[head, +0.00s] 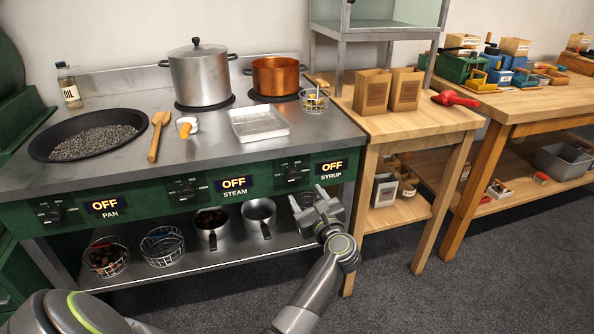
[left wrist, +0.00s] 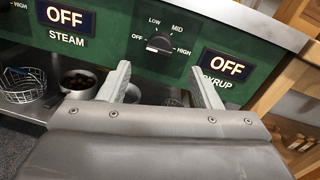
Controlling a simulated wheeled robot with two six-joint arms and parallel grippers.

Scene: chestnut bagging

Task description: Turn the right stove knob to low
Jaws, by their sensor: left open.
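The right stove knob (head: 292,174) is a dark dial on the green front panel, beside the SYRUP display (head: 332,168), which reads OFF. In the left wrist view the knob (left wrist: 158,43) has OFF, LOW, MID and HIGH marks around it, and its grip lies roughly level. My left gripper (head: 309,201) is open and empty, in front of the panel and slightly below the knob. In the left wrist view its fingers (left wrist: 160,70) stand to either side of the knob's line, apart from it. My right gripper is in neither view.
The PAN knob (head: 50,215) and STEAM knob (head: 187,192) are farther left, both displays reading OFF. Pots (head: 257,216) and wire baskets (head: 161,246) stand on the shelf below. A wooden table (head: 410,122) with paper bags adjoins the stove's right side.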

